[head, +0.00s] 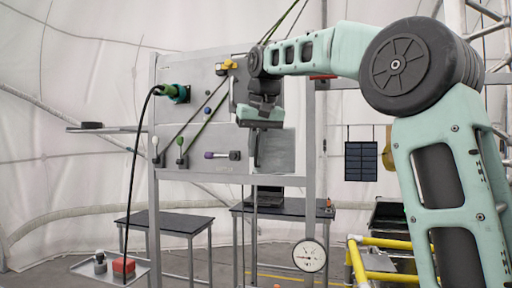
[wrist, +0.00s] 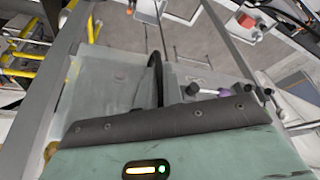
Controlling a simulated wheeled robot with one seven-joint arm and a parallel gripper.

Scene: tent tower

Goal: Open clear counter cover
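The clear cover (head: 280,152) looks like a translucent grey pane at the lower right of the upright panel (head: 215,110). In the wrist view a similar pane (wrist: 108,98) lies left of centre. A dark curved bar (wrist: 157,75), like a handle, stands at its right edge; in the head view a thin dark bar (head: 256,150) shows at the pane's left. My gripper (head: 260,118) hangs in front of the panel, just above the pane, and hides part of it. I cannot tell whether it touches anything. The fingertips are not clear in either view.
Left of the pane are a purple-handled lever (head: 222,155), several knobbed levers and a green plug (head: 174,91) with a hanging black cable. Metal posts frame the panel. A round gauge (head: 309,256) and yellow rails (head: 375,260) are at lower right. Two dark tables stand behind.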

